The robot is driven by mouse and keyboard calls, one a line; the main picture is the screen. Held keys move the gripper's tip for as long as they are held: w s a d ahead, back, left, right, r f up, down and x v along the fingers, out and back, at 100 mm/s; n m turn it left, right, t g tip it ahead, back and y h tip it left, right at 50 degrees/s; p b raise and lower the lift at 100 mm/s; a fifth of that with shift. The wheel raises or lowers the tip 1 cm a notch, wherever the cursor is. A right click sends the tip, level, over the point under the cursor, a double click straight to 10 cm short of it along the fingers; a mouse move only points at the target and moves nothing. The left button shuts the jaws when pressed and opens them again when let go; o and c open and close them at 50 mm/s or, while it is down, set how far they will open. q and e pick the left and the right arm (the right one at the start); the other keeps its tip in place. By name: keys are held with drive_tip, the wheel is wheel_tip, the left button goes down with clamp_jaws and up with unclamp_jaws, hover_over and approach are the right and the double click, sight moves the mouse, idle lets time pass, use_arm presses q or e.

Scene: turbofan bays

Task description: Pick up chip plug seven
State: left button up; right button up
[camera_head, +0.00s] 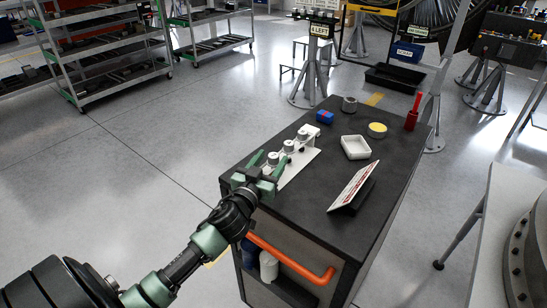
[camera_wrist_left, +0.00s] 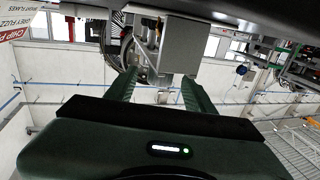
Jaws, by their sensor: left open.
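A white rack (camera_head: 299,161) on the dark cart top holds a row of small metallic plugs (camera_head: 289,146) with pale caps. I cannot read any number on them, so I cannot tell which is chip plug seven. My left gripper (camera_head: 269,161) is open at the near-left end of the rack, its green fingers beside the nearest plug, which is partly hidden. In the left wrist view the open fingers (camera_wrist_left: 158,78) point toward a grey block (camera_wrist_left: 195,45) and a metallic part (camera_wrist_left: 160,58). I cannot tell whether they touch. My right gripper is not in view.
The cart (camera_head: 300,219) also carries a tilted sign (camera_head: 352,187), a white tray (camera_head: 355,147), a yellow-topped round tin (camera_head: 377,130), a blue-and-red block (camera_head: 325,117), a grey ring (camera_head: 349,104) and a red tool (camera_head: 413,112). An orange handle (camera_head: 291,258) runs along the near side.

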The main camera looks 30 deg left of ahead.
use_arm(q)
drive_tip(key=shift+w+a+r, duration=0.1)
drive_tip(key=shift+w+a, duration=0.05)
drive_tip(key=shift+w, duration=0.95)
drive_tip(key=shift+w+f, duration=0.1)
drive_tip(key=shift+f, duration=0.1)
clamp_jaws()
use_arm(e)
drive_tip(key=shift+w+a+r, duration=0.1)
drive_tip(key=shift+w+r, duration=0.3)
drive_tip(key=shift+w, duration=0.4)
use_arm(q)
drive_tip(key=shift+r, duration=0.1)
